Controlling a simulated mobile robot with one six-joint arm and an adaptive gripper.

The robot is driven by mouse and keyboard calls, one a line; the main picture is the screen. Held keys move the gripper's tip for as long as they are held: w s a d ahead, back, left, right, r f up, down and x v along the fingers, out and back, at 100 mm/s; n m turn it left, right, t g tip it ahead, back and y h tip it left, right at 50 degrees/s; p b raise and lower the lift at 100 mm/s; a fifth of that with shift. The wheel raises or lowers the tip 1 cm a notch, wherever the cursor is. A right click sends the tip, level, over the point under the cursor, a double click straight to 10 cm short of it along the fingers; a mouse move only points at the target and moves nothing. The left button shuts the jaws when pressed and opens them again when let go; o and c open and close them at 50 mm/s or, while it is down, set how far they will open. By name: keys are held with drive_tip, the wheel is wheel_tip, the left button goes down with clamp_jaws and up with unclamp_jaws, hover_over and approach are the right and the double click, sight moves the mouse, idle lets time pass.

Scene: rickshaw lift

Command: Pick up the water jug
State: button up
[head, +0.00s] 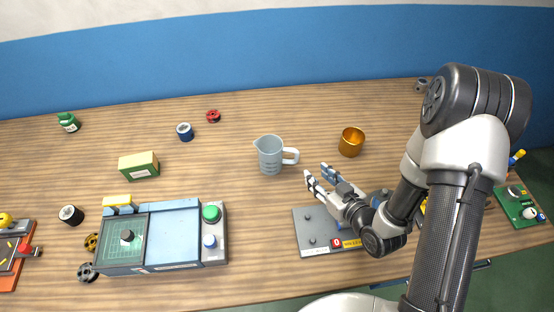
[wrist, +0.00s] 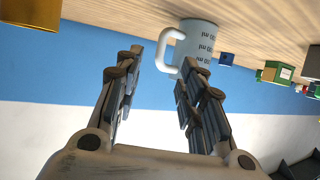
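The water jug (head: 270,156) is a pale blue-grey measuring jug standing upright on the wooden table in the head view. Its handle (head: 291,156) points right, toward my gripper (head: 321,176). My gripper is open and empty, a little to the right of the handle and apart from it. In the wrist view, where the scene appears upside down, the jug (wrist: 199,42) shows beyond my open fingers (wrist: 160,68), with its white handle near the gap between the fingertips and dark volume marks on its side.
An orange-gold cup (head: 351,143) stands to the right of the jug. A grey board (head: 312,232) lies below my gripper. A blue device (head: 172,221) sits front left, with a yellow-green box (head: 139,166) behind it.

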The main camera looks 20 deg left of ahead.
sight(279, 156)
drive_tip(key=x, duration=0.5)
drive_tip(key=shift+w+a+f+b, duration=0.15)
drive_tip(key=shift+w+a+b, duration=0.15)
drive_tip(key=shift+b, duration=0.1)
drive_tip(key=x, duration=0.2)
drive_tip(key=b+x, duration=0.1)
drive_tip(key=x, duration=0.2)
drive_tip(key=shift+s+f, duration=0.2)
drive_tip(key=shift+s, duration=0.05)
clamp_jaws()
